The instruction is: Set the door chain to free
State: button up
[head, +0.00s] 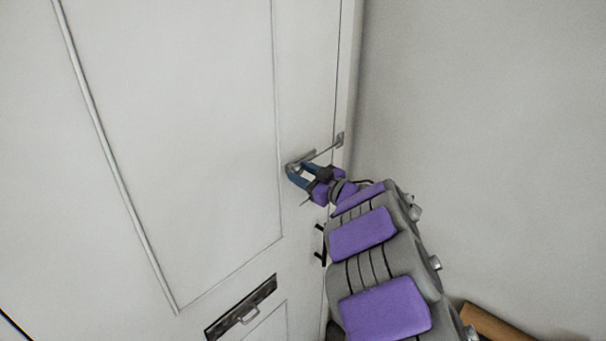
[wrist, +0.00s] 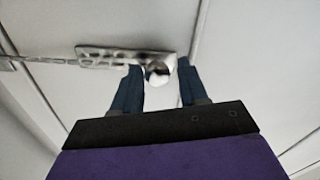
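The door chain's metal slide plate (head: 299,160) is fixed to the white door (head: 190,120). Its chain (head: 326,150) runs up and right to a bracket (head: 340,139) at the door's edge. The wrist view shows the slotted plate (wrist: 100,57), the chain (wrist: 40,61) going left, and a round pale knob (wrist: 158,75) at the plate's right end. My gripper (head: 297,171) is at the plate; in the wrist view its blue fingers (wrist: 160,68) stand apart on either side of the knob. A narrow gap shows right of the knob; contact on the left is unclear.
Below are a dark mail slot plate (head: 240,307) and a black handle (head: 321,245) near the door's edge, close to my arm. A plain grey wall (head: 490,130) is on the right. A brown wooden thing (head: 495,325) lies at the bottom right.

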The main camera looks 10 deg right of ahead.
jog(key=shift+d, duration=0.25)
grip_shut()
jog(key=p, duration=0.6)
send_near(312, 155)
jog(key=x, duration=0.4)
jog(key=shift+w+a+r, duration=0.1)
jog(key=shift+w+a, duration=0.1)
jog(key=shift+a, duration=0.15)
jog(key=shift+c, duration=0.9)
grip_release()
jog(key=o, duration=0.4)
jog(key=shift+w+d, duration=0.15)
